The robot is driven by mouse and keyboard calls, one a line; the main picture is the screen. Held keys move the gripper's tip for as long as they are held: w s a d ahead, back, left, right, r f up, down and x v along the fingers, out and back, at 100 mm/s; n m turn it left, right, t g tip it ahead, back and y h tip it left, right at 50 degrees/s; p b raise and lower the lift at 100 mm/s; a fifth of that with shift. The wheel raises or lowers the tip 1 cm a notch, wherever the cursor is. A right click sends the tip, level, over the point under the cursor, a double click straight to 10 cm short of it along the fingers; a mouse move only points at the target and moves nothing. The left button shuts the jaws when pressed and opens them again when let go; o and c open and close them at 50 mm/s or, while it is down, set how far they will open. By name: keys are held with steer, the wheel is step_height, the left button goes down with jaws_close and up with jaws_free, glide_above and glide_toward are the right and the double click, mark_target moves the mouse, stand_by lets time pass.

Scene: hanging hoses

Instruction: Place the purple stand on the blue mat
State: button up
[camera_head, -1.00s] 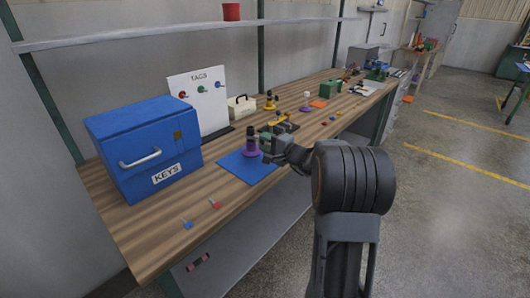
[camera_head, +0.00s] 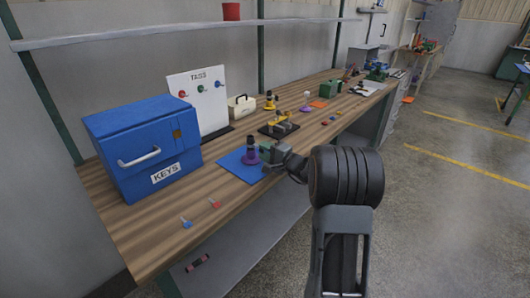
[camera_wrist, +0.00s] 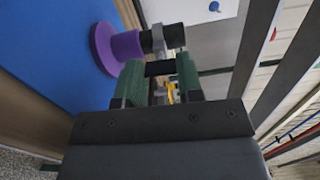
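The purple stand (camera_head: 251,158) stands upright on the blue mat (camera_head: 233,169), with a black upper part rising from its round purple base. In the wrist view, the purple stand (camera_wrist: 122,46) lies beyond my fingertips, with the blue mat (camera_wrist: 50,45) under it. My gripper (camera_head: 268,153) is just to the right of the stand in the head view. In the wrist view, my gripper (camera_wrist: 157,75) shows two green fingers apart, with a gap between them and nothing held. The stand looks clear of the fingers.
A blue key box (camera_head: 145,145) and a white tag board (camera_head: 198,100) stand to the left and behind. A black tray with yellow parts (camera_head: 279,128) is behind my gripper. Small red and blue tags lie at the front left. Bare wood surrounds the mat's front.

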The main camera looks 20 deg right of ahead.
steer(key=o, duration=0.4)
steer(key=shift+r, duration=0.1)
steer(key=shift+r+p, duration=0.2)
steer(key=shift+p, duration=0.15)
steer(key=v, duration=1.1)
steer(key=s+a+f+n+g+y, duration=0.1)
steer(key=s+a+n+g, duration=0.25)
steer(key=a, duration=0.35)
steer(key=s+a+f+n+g+y, duration=0.1)
steer(key=s+a+f+n+g, duration=0.15)
steer(key=a+g, duration=0.4)
steer(key=shift+s+a+f+n+g+h+b, duration=0.1)
steer(key=shift+s+a+f+n+g+h, duration=0.35)
steer(key=shift+s+n+h, duration=1.15)
steer(key=shift+s+a+f+n+g+h+b, duration=0.2)
steer(key=shift+s+a+n+g+h, duration=0.45)
steer(key=shift+s+h, duration=1.7)
steer(key=shift+s+a+f+n+g+h+b, duration=0.1)
steer(key=shift+s+a+f+n+g+h, duration=0.55)
steer(key=shift+s, duration=2.1)
steer(key=shift+r+n+t+h, duration=0.25)
steer(key=shift+r+n+h, duration=0.1)
steer(key=shift+n+h, duration=0.2)
